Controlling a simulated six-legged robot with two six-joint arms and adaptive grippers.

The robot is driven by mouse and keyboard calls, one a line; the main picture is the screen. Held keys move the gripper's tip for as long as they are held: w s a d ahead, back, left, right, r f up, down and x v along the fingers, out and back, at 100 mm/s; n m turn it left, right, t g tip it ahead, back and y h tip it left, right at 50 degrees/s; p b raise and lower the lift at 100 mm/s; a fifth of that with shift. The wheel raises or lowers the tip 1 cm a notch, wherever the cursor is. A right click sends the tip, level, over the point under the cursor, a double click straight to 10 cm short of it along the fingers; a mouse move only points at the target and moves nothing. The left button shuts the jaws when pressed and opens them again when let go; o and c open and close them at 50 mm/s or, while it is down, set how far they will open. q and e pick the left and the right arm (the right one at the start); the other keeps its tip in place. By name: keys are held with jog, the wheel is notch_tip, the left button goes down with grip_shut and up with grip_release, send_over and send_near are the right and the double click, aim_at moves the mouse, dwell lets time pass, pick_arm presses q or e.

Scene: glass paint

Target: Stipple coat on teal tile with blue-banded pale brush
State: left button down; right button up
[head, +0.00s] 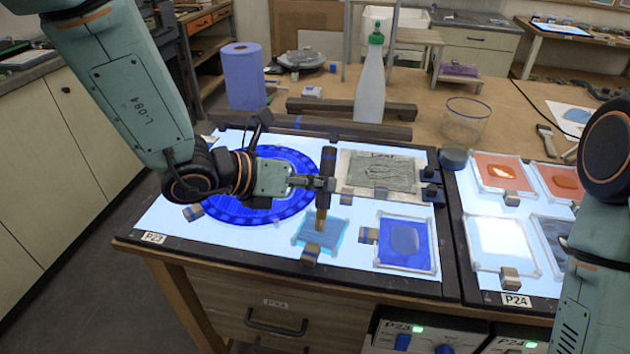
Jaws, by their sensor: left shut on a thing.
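My left gripper (323,184) is shut on an upright brush (324,160) with a dark upper part and a tan lower end. A blue band on it is not clear at this size. The teal tile (318,236) lies on the lit panel below, with a pale teal border and a grey-blue middle. The brush's lower end overlaps the tile's upper part in the head view; I cannot tell whether it touches. My right arm shows at the right edge, but its gripper is out of view.
A large blue disc (232,212) lies left of the tile, a blue tile (403,243) right, and a grey textured sheet (382,172) behind. Small clamp blocks (310,256) stand around the tiles. A green-capped bottle (371,88) and glass jar (465,120) stand farther back.

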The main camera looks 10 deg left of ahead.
pick_arm(q)
jog(key=shift+w+d+f, duration=0.2)
jog(key=shift+w+f, duration=0.15)
jog(key=shift+w, duration=0.35)
jog(key=shift+s+a, duration=0.2)
jog(key=shift+s+r, duration=0.1)
jog(key=shift+s, duration=0.25)
jog(key=shift+w+d+f+b, duration=0.15)
jog(key=shift+w+f+b, duration=0.05)
jog(key=shift+b, duration=0.1)
jog(key=shift+w+f, duration=0.1)
jog(key=shift+w, duration=0.1)
jog(key=shift+s, duration=0.25)
jog(key=shift+r, duration=0.35)
jog(key=shift+w+r+p, duration=0.2)
jog(key=shift+r+p, duration=0.7)
pick_arm(e)
jog(key=shift+w+r, duration=0.35)
jog(key=shift+r, duration=0.1)
